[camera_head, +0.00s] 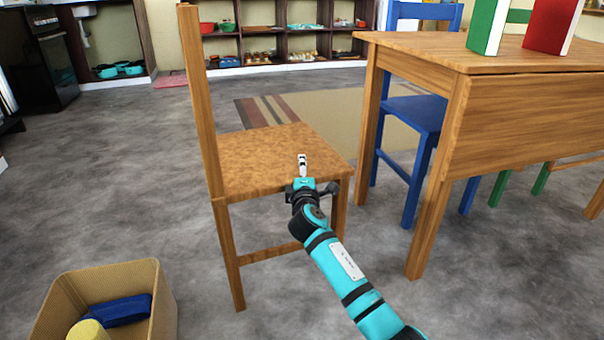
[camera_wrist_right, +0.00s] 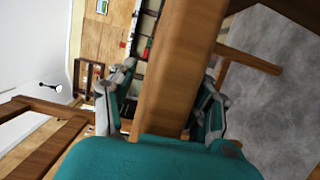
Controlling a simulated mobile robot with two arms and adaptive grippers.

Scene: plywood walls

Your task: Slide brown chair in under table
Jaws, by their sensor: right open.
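The brown wooden chair (camera_head: 258,150) stands to the left of the wooden table (camera_head: 450,50), outside it, with its backrest on the far left side and its seat's right edge facing the table. My right gripper (camera_head: 302,168) is at the near edge of the chair seat, toward its right corner. In the right wrist view, the open fingers of my right gripper (camera_wrist_right: 166,88) lie on either side of a brown wooden bar (camera_wrist_right: 172,80), probably the seat edge. I cannot tell whether they touch it. My left gripper is not in view.
A blue chair (camera_head: 415,112) stands at the table's far side. A tan bin (camera_head: 160,305) with blue and yellow things is at the lower left. Red and green-white blocks (camera_head: 487,28) stand on the table. A striped rug (camera_head: 330,115) lies behind; grey floor between chair and table is clear.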

